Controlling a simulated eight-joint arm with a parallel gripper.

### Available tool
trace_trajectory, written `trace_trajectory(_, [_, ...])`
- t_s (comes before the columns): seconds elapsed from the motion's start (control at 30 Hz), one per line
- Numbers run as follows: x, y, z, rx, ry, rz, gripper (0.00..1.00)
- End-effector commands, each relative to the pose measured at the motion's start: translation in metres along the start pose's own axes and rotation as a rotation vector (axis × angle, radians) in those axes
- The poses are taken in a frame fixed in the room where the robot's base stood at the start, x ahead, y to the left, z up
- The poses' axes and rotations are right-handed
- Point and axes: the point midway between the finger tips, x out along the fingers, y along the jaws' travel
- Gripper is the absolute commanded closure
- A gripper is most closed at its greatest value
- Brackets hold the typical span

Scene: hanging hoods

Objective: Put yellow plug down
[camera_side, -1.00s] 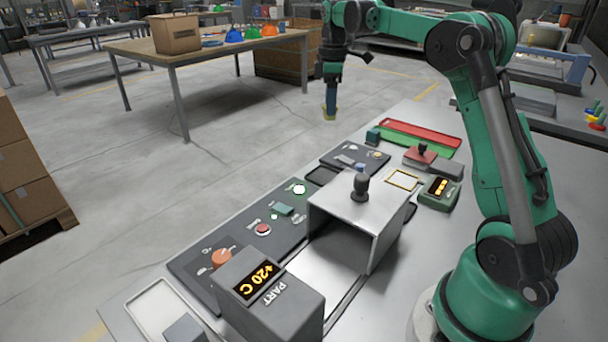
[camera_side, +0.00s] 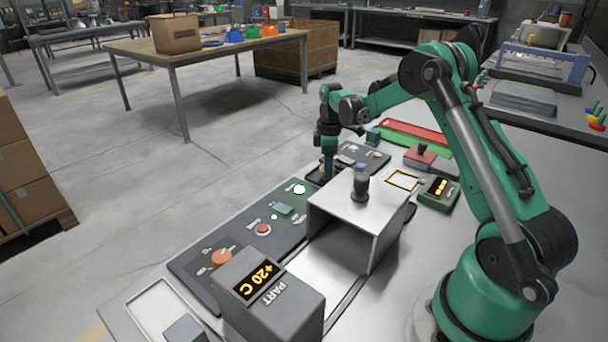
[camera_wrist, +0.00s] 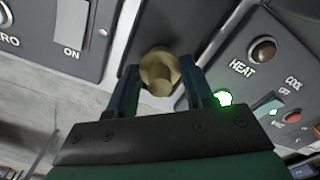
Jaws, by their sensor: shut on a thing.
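The yellow plug (camera_wrist: 158,72) is between the two fingers of my gripper (camera_wrist: 158,80) in the wrist view, and the gripper is shut on it. A dark pad lies beneath the plug in that view; I cannot tell whether the plug touches it. In the side view my gripper (camera_side: 328,176) points down, low over the dark spot between the two control panels, behind the grey metal hood. The plug is mostly hidden there by the gripper.
The grey hood (camera_side: 340,200) with a black knob (camera_side: 361,184) stands close in front of the gripper. The panel with HEAT and COOL controls (camera_side: 240,232) lies to the left.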

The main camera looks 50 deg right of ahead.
Motion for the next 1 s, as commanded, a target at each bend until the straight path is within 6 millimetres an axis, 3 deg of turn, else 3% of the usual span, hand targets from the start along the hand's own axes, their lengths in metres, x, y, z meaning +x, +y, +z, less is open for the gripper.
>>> trace_trajectory(0.2, [0.002, 0.000, 0.000, 0.000, 0.000, 0.000, 1.00])
trace_trajectory(0.23, [0.002, 0.000, 0.000, 0.000, 0.000, 0.000, 0.45])
trace_trajectory(0.3, [0.002, 0.000, 0.000, 0.000, 0.000, 0.000, 0.25])
trace_trajectory(0.33, [0.002, 0.000, 0.000, 0.000, 0.000, 0.000, 0.22])
trace_trajectory(0.7, [-0.004, 0.000, 0.000, 0.000, 0.000, 0.000, 0.22])
trace_trajectory(0.87, [-0.031, 0.000, 0.000, 0.000, 0.000, 0.000, 0.22])
trace_trajectory(1.0, [-0.065, 0.000, 0.000, 0.000, 0.000, 0.000, 0.22])
